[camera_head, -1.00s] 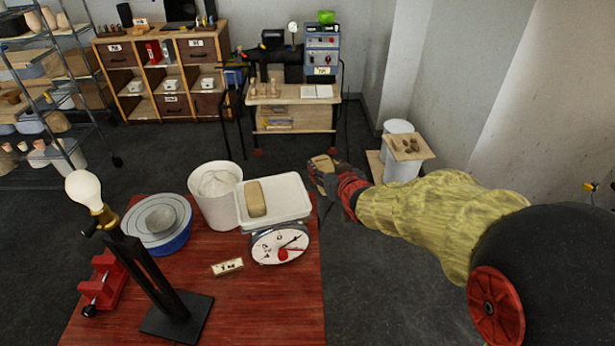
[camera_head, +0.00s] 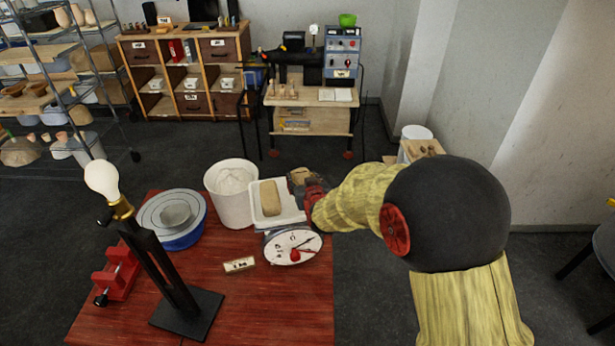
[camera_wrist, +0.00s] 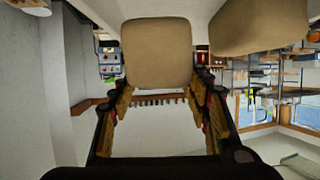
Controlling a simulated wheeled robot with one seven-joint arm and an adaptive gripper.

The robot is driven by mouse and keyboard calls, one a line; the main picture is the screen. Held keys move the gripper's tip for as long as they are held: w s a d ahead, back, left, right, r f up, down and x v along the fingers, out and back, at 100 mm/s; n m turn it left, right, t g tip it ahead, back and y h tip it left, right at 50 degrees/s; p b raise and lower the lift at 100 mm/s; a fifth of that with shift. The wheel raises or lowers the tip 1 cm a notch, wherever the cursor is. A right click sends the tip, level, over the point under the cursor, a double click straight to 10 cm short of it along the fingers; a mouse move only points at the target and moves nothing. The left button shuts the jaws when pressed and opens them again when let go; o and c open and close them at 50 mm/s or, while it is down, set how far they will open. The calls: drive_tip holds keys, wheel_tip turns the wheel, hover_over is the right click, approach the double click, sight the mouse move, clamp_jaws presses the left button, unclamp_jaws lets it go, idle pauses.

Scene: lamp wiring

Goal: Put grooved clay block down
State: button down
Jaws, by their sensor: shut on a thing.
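My gripper (camera_head: 308,188) is at the right edge of the white scale tray (camera_head: 292,219). It is shut on a tan clay block (camera_head: 299,175), partly hidden by the gripper in the head view. In the wrist view the held block (camera_wrist: 157,52) fills the top middle, between the fingertips (camera_wrist: 160,86); I cannot make out grooves on it. A second tan clay block (camera_head: 270,198) lies on the tray, to the left of the held one. It also shows in the wrist view (camera_wrist: 262,25), close beside the held block. I cannot tell whether the held block touches the tray.
The scale dial (camera_head: 292,245) faces front. A white bucket (camera_head: 231,212) and a blue basin (camera_head: 186,236) stand left of it on the red table (camera_head: 270,305). A lamp stand (camera_head: 165,265) with a bulb and a red vise (camera_head: 117,275) stand at the front left.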

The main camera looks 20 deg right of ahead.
drive_tip(key=shift+w+a, duration=0.15)
drive_tip(key=shift+w+f, duration=0.1)
drive_tip(key=shift+f, duration=1.45)
